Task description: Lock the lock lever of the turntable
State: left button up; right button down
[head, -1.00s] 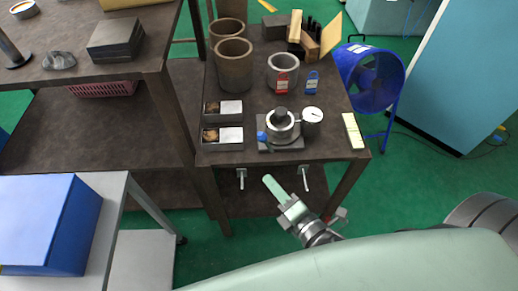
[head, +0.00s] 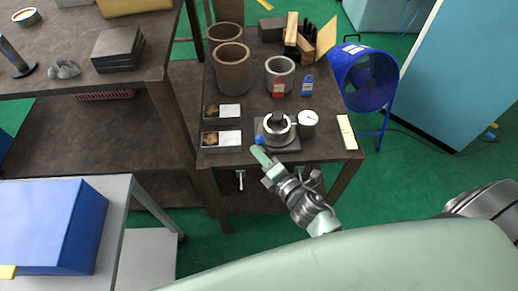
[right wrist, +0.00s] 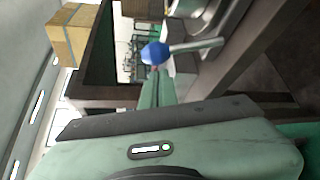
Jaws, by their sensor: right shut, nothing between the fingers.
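The turntable (head: 278,147) is a small dark base with a round metal chuck (head: 277,127) on top, near the front edge of the dark table. Its lock lever has a blue knob (head: 260,140) at the left front of the base. In the right wrist view the blue knob (right wrist: 155,52) sits on a pale metal rod (right wrist: 195,45). My right gripper (head: 258,152) is shut and empty, its pale green fingertips just in front of the knob. In the right wrist view the fingertips (right wrist: 156,76) are close below the knob; I cannot tell whether they touch. My left gripper is not in view.
A round dial gauge (head: 308,118) stands right of the chuck. Two small trays (head: 222,139) lie to its left. Several cylinders (head: 232,70) and a red tag (head: 279,88) stand behind. A pale block (head: 346,132) lies at the right edge.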

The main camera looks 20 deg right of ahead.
jog(key=shift+w+d, duration=0.1)
jog(key=shift+d, duration=0.05)
dwell(0.3)
jog(key=shift+d+m+b, duration=0.2)
jog(key=shift+m+b, duration=0.1)
jog(key=shift+b, duration=0.2)
jog(key=shift+r+t, duration=0.1)
jog(key=shift+t, duration=0.2)
jog(key=d+m+t+b, duration=0.1)
jog(key=m+b, duration=0.1)
jog(key=s+d+m+t+b, duration=0.1)
jog(key=d+m+b, duration=0.1)
jog(key=b, duration=0.1)
jog(key=d+m+t+b, duration=0.1)
jog(key=d+m+b, duration=0.1)
jog(key=shift+s+r+y+b, duration=0.25)
jog(key=shift+r+y+b, duration=0.05)
jog(key=shift+y, duration=0.1)
